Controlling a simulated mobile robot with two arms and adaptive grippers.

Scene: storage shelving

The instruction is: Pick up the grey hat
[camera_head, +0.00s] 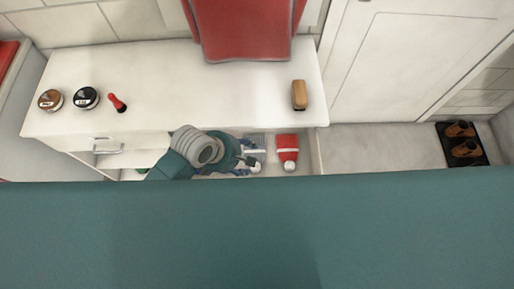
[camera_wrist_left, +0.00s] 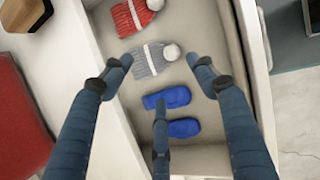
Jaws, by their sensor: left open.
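The grey hat (camera_wrist_left: 154,60) is knitted, with a white band and a pale pompom. It lies in an open compartment or drawer under the white counter, between a red hat (camera_wrist_left: 130,16) and a pair of blue mittens (camera_wrist_left: 172,97). In the head view the grey hat (camera_head: 255,141) is partly covered by my left gripper (camera_head: 246,158). In the left wrist view my left gripper (camera_wrist_left: 161,76) is open and empty, its fingers spread around the near side of the grey hat. I cannot tell whether they touch it. My right gripper is not in view.
The compartment's pale wall (camera_wrist_left: 252,60) runs close beside the right finger. A wooden brush (camera_head: 299,95), two round tins (camera_head: 86,98) and a red-and-black item (camera_head: 117,103) stand on the counter (camera_head: 200,90). A red garment hangs behind (camera_head: 243,30). Brown shoes (camera_head: 464,148) sit at right.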

